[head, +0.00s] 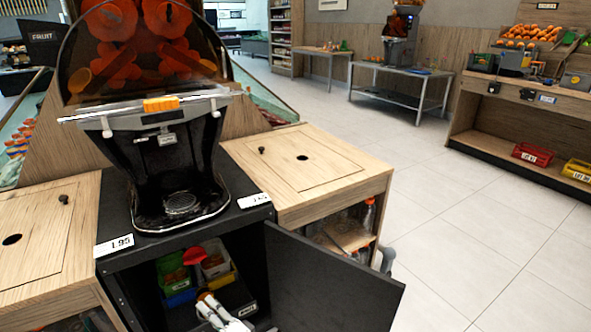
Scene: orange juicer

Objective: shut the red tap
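A juicer (165,95) with a dark tinted cover and an orange latch stands on a black cabinet. A small metallic spout-like fitting (167,139) hangs at its front above the round drip grate; I see no red on it. A small bright red piece (195,256) shows inside the open cabinet, above the crates. It may be the red tap, but it is too small to tell, and so is whether it is open or shut.
The black cabinet door (330,285) stands open to the right. Inside are a green crate (172,272) and other small crates. Wooden counters (305,165) flank the juicer. Tiled floor is clear at right.

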